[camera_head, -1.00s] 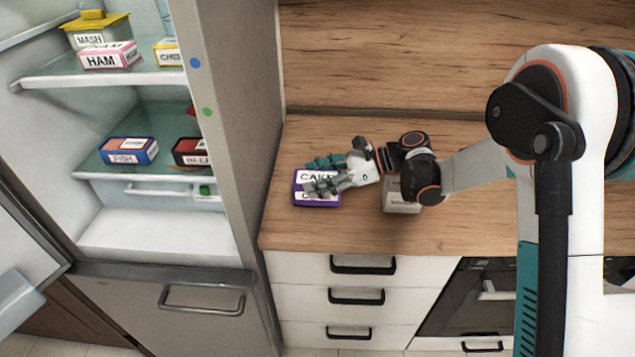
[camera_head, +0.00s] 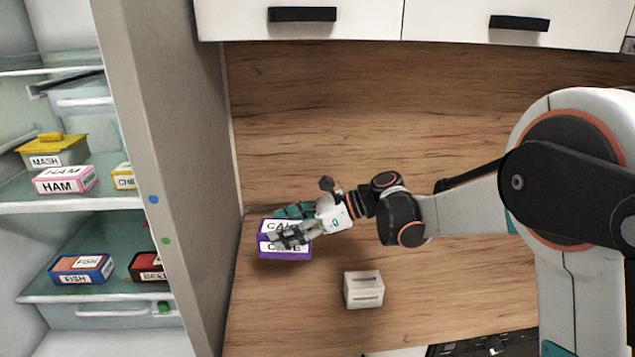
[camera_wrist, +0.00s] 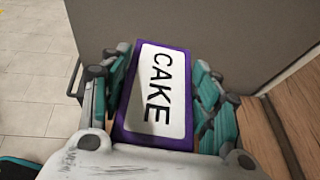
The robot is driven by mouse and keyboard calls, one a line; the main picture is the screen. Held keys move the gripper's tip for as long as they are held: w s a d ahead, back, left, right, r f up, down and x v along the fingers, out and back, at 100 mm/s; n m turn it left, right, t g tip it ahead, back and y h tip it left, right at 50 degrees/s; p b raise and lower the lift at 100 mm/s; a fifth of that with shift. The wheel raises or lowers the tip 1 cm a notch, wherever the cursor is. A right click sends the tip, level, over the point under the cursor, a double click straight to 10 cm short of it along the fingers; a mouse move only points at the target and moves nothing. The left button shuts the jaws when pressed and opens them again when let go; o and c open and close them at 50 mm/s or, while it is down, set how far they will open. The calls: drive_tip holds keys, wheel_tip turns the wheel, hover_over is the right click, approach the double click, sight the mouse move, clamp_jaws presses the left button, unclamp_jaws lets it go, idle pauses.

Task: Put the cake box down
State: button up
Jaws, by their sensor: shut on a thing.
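The cake box (camera_head: 285,252) is purple with white labels reading CAKE. In the head view it is at the left of the wooden worktop area, beside the fridge's side wall. My gripper (camera_head: 292,226) is shut on it, with grey and teal fingers along its sides. In the wrist view the box (camera_wrist: 158,95) fills the middle, label facing the camera, with fingers on both sides. Whether its underside touches the worktop (camera_head: 440,290) or hangs above it cannot be told.
A small white toaster-like block (camera_head: 364,290) stands on the worktop, right of and nearer than the box. The open fridge (camera_head: 150,120) at left holds several labelled boxes. White wall cupboards (camera_head: 420,18) hang above. The worktop right of the block looks clear.

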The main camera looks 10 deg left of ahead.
drive_tip(key=w+d+f+m+t+h, duration=0.15)
drive_tip(key=d+m+t, duration=0.25)
drive_tip(key=d, duration=0.4)
drive_tip(key=w+d+f+m+t+h, duration=0.1)
drive_tip(key=w+d+f+m+t, duration=0.3)
drive_tip(key=d, duration=0.4)
drive_tip(key=s+d+m+t+h, duration=0.2)
drive_tip(key=d+m+t+h, duration=0.1)
drive_tip(key=d, duration=0.6)
drive_tip(key=s+d+m+t+h, duration=0.2)
drive_tip(key=d+m+t+h, duration=0.1)
drive_tip(key=d, duration=0.7)
drive_tip(key=shift+s+d+m+h+b, duration=0.2)
drive_tip(key=shift+s+m+h+b, duration=0.2)
drive_tip(key=shift+m, duration=0.4)
drive_tip(key=shift+w, duration=0.1)
